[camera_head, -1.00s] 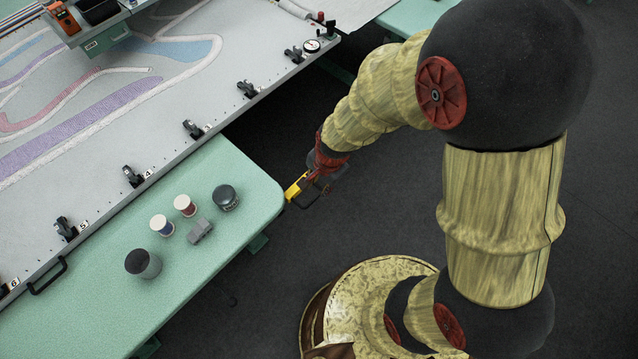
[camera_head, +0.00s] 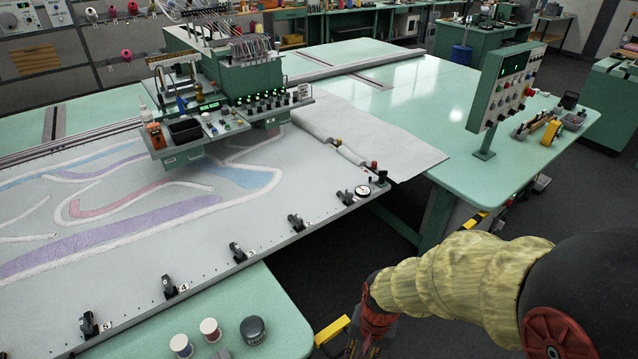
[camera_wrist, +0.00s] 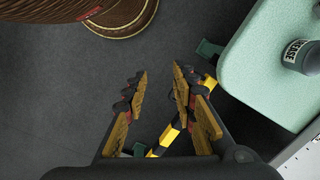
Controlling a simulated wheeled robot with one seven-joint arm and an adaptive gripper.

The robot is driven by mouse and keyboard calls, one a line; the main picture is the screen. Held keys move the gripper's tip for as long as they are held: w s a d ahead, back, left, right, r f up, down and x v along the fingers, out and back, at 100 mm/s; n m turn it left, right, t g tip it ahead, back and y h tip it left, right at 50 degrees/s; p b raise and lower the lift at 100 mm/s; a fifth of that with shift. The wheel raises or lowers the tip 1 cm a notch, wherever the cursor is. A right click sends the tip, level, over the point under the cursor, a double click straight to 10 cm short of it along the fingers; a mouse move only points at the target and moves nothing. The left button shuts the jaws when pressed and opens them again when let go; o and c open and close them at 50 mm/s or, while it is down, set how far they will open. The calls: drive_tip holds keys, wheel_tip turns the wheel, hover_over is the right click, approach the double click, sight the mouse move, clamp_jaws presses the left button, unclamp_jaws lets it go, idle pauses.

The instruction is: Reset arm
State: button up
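My gripper (camera_wrist: 160,70) shows in the wrist view with its two fingers apart and nothing between them. It points down over the dark floor (camera_wrist: 60,100), beside the corner of a green table (camera_wrist: 250,70). In the head view my gripper is at the bottom edge, partly cut off by the picture, just right of the near table corner. My arm reaches in from the lower right.
A yellow-and-black striped bar (camera_wrist: 165,138) lies below my fingers. On the near green table (camera_head: 285,305) stand two thread spools (camera_head: 210,329) and a dark jar (camera_head: 253,330). A clamped fabric frame (camera_head: 120,200) lies beyond. A control panel (camera_head: 503,90) stands at right.

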drive_tip(key=s+d+r+n+t, duration=0.1)
drive_tip(key=d+r+t, duration=0.1)
drive_tip(key=r, duration=0.7)
drive_tip(key=s+d+r+n+t, duration=0.2)
drive_tip(key=d+r, duration=0.2)
drive_tip(key=r, duration=0.5)
drive_tip(key=s+d+r+n+t, duration=0.1)
drive_tip(key=s+d+r+t, duration=0.1)
drive_tip(key=r, duration=0.7)
drive_tip(key=shift+s+d+h, duration=0.15)
drive_tip(key=shift+d+h, duration=0.25)
drive_tip(key=shift+d, duration=0.1)
